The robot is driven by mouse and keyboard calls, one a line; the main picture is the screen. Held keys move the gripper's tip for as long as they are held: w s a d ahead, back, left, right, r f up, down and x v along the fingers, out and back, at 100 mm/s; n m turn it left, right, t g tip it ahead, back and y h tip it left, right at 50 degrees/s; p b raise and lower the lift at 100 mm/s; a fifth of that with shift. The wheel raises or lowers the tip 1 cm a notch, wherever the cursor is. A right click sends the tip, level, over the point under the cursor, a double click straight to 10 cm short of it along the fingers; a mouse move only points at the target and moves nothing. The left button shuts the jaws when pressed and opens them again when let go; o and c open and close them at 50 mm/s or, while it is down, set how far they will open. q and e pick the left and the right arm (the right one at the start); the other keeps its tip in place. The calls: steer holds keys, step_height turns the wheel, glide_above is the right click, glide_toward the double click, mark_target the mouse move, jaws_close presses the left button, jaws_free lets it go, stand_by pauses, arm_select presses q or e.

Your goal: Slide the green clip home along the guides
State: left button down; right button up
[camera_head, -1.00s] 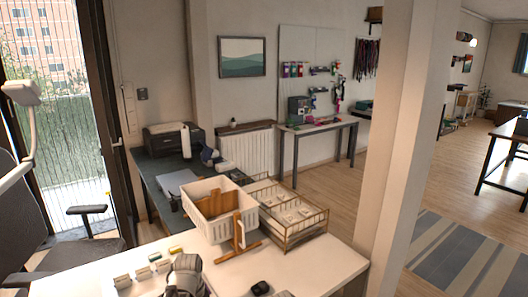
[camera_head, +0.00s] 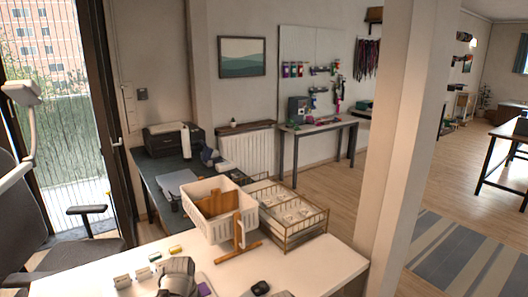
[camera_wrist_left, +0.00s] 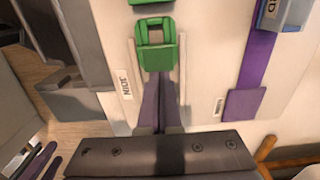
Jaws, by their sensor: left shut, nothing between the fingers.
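The green clip (camera_wrist_left: 157,50) shows in the left wrist view, a square green frame with an opening, between two pale guide strips. Another green piece (camera_wrist_left: 150,2) is cut off at the top edge. My left gripper (camera_wrist_left: 158,76) is shut and empty, its fingertips at the clip's lower edge; whether they touch it I cannot tell. In the head view my left gripper's tips are hidden behind my grey left wrist (camera_head: 177,272) at the bottom of the white table. A small green piece (camera_head: 155,257) lies beyond it. My right gripper is not in view.
A purple strap (camera_wrist_left: 247,95) and a grey-blue labelled block (camera_wrist_left: 281,14) lie right of the clip. On the white table (camera_head: 310,258) stand pale blocks (camera_head: 122,282) and a wooden stand (camera_head: 239,240). A white basket (camera_head: 222,215) and a wire tray (camera_head: 292,222) are behind.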

arm_select(q)
steer(key=shift+s+a, duration=0.7)
steer(key=shift+a, duration=0.35)
steer(key=shift+s+a, duration=0.15)
steer(key=shift+a, duration=0.05)
steer(key=shift+s+a, duration=0.25)
steer(key=shift+a, duration=0.1)
stand_by(0.5)
steer(key=r+p, duration=0.1)
steer(key=w+d+r+p, duration=0.1)
steer(key=r+p, duration=0.1)
steer(key=d+r+p, duration=0.1)
steer(key=r+p, duration=0.1)
steer(key=shift+w+d, duration=0.25)
steer(key=shift+w, duration=0.1)
